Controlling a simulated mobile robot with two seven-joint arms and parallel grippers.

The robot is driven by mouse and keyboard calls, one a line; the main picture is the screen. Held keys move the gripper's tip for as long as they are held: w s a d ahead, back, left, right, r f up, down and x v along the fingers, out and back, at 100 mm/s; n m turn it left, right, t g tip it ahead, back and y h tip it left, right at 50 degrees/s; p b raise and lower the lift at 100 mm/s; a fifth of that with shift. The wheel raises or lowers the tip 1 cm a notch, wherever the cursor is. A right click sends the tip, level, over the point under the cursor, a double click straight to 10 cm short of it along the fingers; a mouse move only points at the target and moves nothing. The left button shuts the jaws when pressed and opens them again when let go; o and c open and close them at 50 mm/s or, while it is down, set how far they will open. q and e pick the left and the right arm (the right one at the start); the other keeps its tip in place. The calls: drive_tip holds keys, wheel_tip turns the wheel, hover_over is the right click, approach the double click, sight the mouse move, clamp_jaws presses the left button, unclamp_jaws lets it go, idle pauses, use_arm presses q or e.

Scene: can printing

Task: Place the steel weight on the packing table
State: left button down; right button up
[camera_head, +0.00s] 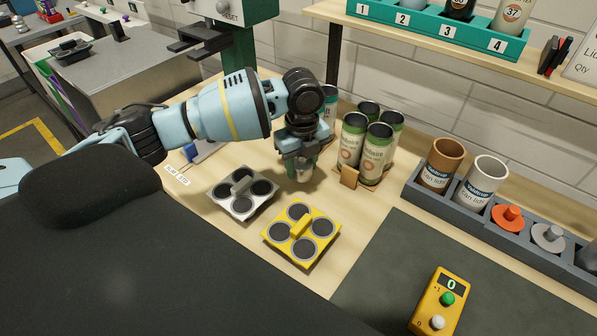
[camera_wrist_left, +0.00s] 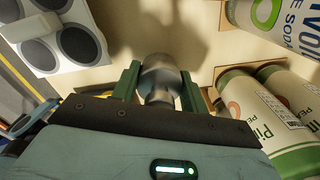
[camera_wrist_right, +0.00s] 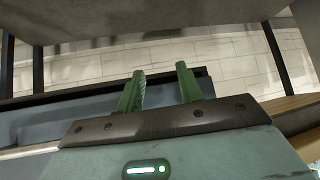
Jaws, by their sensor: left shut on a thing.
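The steel weight (camera_wrist_left: 160,72) is a small grey metal piece with a rounded, wider end and a narrower neck. My left gripper (camera_wrist_left: 160,88) is shut on it, with green fingers on either side. In the head view, my left gripper (camera_head: 303,160) points down over the wooden packing table (camera_head: 215,232), and the weight's lower end (camera_head: 304,175) shows below the fingers. I cannot tell whether the weight touches the table. My right gripper (camera_wrist_right: 158,88) is open and empty, seen only in the right wrist view, facing a brick wall.
A silver four-ring holder (camera_head: 240,208) and a yellow four-ring holder (camera_head: 317,239) lie in front of the left gripper. Several labelled cans (camera_head: 376,154) stand close on its right. A grey tray (camera_head: 458,207) with cups and knobs and a yellow counter box (camera_head: 440,299) are further right.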

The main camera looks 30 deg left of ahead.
sight(298, 173)
use_arm(q)
drive_tip(key=shift+a+f, duration=0.2)
drive_tip(key=shift+f, duration=0.65)
drive_tip(key=shift+a+f, duration=0.2)
drive_tip(key=shift+f, duration=0.65)
drive_tip(key=shift+f, duration=0.15)
drive_tip(key=c, duration=0.7)
unclamp_jaws()
drive_tip(key=shift+c, duration=0.2)
wheel_tip(298, 173, up, 12)
drive_tip(key=shift+r+p, duration=0.1)
drive_tip(key=shift+p, duration=0.2)
